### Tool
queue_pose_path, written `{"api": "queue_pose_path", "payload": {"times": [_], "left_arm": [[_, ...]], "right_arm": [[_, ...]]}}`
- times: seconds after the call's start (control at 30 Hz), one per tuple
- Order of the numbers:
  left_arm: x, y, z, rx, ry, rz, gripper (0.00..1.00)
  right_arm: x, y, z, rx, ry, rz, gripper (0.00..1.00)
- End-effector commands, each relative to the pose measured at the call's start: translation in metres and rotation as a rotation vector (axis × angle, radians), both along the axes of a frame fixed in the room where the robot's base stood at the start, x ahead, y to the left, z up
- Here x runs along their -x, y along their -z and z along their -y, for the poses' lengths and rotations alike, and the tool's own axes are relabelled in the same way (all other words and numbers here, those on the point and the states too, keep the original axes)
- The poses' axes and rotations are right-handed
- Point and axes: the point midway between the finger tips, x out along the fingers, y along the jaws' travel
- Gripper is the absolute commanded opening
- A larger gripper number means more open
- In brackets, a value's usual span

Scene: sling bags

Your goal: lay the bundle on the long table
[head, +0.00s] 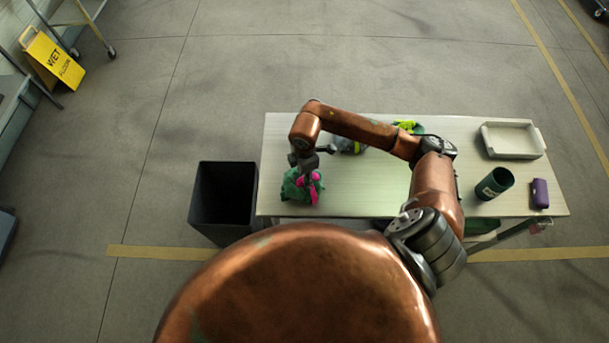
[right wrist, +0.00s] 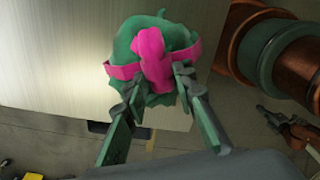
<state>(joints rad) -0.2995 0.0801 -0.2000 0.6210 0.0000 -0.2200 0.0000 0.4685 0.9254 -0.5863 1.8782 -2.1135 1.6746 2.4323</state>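The bundle (head: 302,187) is a green sling bag with a pink strap and a pink knot. It is at the left end of the long table (head: 365,198), near its front edge. My right gripper (head: 308,172) comes down onto it from above. In the right wrist view, the two fingers (right wrist: 154,80) are on either side of the pink knot of the bundle (right wrist: 168,38) and look closed on it. Whether the bundle touches the tabletop is hard to tell.
A grey and yellow bundle (head: 350,146) and a green and yellow one (head: 409,126) lie behind, partly hidden by my arm. A white tray (head: 511,141), green cup (head: 494,184) and purple case (head: 540,194) stand at the right. A black bin (head: 224,195) is left of the table.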

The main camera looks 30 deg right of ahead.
Motion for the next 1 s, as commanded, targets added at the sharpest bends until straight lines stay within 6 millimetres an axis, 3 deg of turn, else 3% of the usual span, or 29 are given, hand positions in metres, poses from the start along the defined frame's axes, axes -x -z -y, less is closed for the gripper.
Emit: {"api": "queue_pose_path", "payload": {"times": [0.17, 0.57, 1.0], "left_arm": [[0.0, 0.0, 0.0, 0.0, 0.0, 0.0, 0.0], [0.001, -0.001, 0.0, 0.0, 0.0, -0.001, 0.0], [0.002, 0.013, 0.0, 0.001, 0.0, -0.003, 0.0]], "right_arm": [[0.0, 0.0, 0.0, 0.0, 0.0, 0.0, 0.39], [-0.001, -0.009, 0.0, -0.001, 0.0, 0.003, 0.39], [-0.001, -0.093, 0.0, 0.001, 0.0, 0.004, 0.39]]}}
